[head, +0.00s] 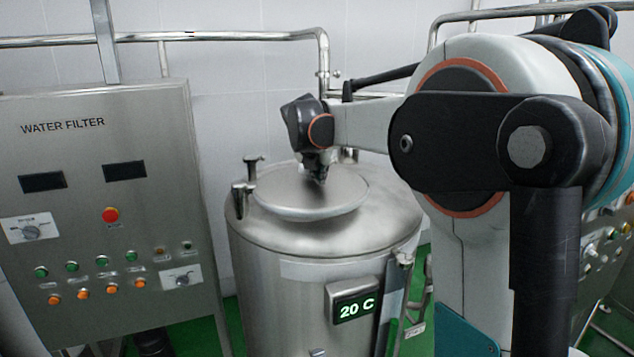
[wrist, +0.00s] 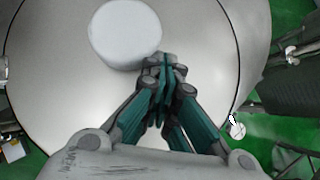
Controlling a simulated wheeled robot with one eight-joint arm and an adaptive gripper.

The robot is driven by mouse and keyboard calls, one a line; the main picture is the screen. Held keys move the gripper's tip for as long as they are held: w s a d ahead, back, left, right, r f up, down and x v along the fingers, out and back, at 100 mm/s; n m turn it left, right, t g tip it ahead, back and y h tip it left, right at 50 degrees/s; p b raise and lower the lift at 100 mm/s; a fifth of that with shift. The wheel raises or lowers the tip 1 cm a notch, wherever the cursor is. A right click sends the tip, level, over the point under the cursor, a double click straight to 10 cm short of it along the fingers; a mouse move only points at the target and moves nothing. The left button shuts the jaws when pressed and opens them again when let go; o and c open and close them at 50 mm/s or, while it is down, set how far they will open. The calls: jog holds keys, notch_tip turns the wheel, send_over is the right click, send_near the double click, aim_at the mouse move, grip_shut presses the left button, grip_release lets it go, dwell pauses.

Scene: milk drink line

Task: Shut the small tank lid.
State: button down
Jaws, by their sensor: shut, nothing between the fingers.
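The small tank lid (head: 285,200) is a round grey metal disc on top of the steel tank (head: 285,275). It lies flat, or nearly flat, over the tank top in the head view. In the wrist view a broad pale round surface (wrist: 60,85) with a dark rim fills much of the picture below the fingers. My gripper (head: 319,178) points down over the lid, right of its middle in the head view. Its teal fingers are together and empty in the wrist view (wrist: 162,95). I cannot tell whether the fingertips touch the lid.
A water filter cabinet (head: 100,200) stands left of the tank. A small clamp post (head: 250,170) rises at the lid's left. A temperature display (head: 355,305) is on the tank front. Pipes (head: 220,36) run along the wall. A pale disc (wrist: 125,33) of unclear identity lies beyond the fingers.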

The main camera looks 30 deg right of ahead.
jog(key=w+d, duration=0.2)
jog(key=w, duration=0.1)
jog(key=shift+w+d, duration=0.15)
jog(key=shift+w, duration=0.1)
jog(key=shift+w+d, duration=0.25)
jog(key=shift+w, duration=0.3)
jog(key=shift+w+d, duration=0.25)
jog(key=shift+w, duration=0.3)
